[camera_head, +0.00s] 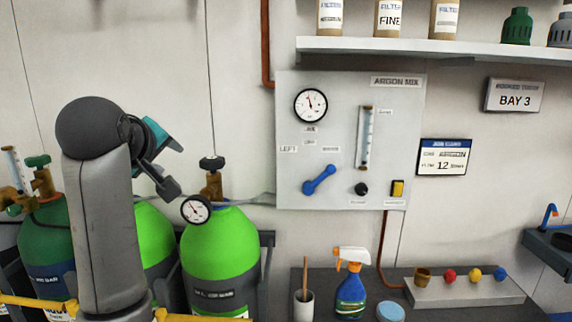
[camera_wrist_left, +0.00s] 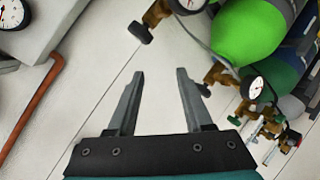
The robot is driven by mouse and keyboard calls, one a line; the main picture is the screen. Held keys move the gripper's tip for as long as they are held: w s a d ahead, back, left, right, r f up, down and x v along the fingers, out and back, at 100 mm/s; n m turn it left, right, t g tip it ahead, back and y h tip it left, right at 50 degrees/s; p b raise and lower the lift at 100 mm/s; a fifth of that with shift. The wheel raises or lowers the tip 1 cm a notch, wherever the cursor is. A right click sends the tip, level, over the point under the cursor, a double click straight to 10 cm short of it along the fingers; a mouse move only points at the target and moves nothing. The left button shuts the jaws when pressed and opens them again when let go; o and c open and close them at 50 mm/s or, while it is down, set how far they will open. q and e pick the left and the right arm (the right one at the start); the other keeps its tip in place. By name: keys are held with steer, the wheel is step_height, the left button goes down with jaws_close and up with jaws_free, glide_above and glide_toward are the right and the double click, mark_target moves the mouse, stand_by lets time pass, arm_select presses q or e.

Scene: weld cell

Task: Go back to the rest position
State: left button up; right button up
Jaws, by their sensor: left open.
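My left gripper (camera_head: 168,189) is in the upper left part of the head view, at the end of my raised grey arm. It is in front of the wall, close to the top of the bright green gas cylinder and its gauge. In the left wrist view my left gripper (camera_wrist_left: 160,72) shows two fingers well apart with nothing between them; pale wall lies behind the gap. My right gripper is in neither view.
Green gas cylinders (camera_head: 220,250) with brass valves stand at the left, behind a yellow rail. The argon panel (camera_head: 345,190) with a blue lever (camera_head: 319,180) is on the wall. A spray bottle (camera_head: 351,290) stands on the dark bench.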

arm_select(q)
steer(key=s+d+f+m+g, duration=0.1)
steer(key=s+f+m+g, duration=0.15)
steer(key=s+f, duration=0.75)
steer(key=s+d+f+m+g, duration=0.15)
steer(key=f+m, duration=0.25)
steer(key=f, duration=1.3)
steer(key=s+d+f+m+g, duration=0.1)
steer(key=s+f+m+g, duration=0.1)
steer(key=s+f, duration=0.45)
steer(key=s+d+f+m+g+h, duration=0.1)
steer(key=s+f+m+g, duration=0.15)
steer(key=s, duration=0.65)
steer(key=s+d+f+m+g, duration=0.1)
steer(key=s+f, duration=0.4)
steer(key=s, duration=0.3)
step_height(320, 180, down, 26)
steer(key=s+g+b, duration=0.1)
steer(key=s+b, duration=0.1)
steer(key=b, duration=0.2)
steer(key=s+a+f+g+b, duration=0.1)
steer(key=s+a+f+b, duration=0.1)
steer(key=s+f, duration=1.3)
steer(key=shift+a+f+m+b, duration=0.3)
steer(key=shift+a+f+m, duration=0.15)
steer(key=shift+f, duration=0.3)
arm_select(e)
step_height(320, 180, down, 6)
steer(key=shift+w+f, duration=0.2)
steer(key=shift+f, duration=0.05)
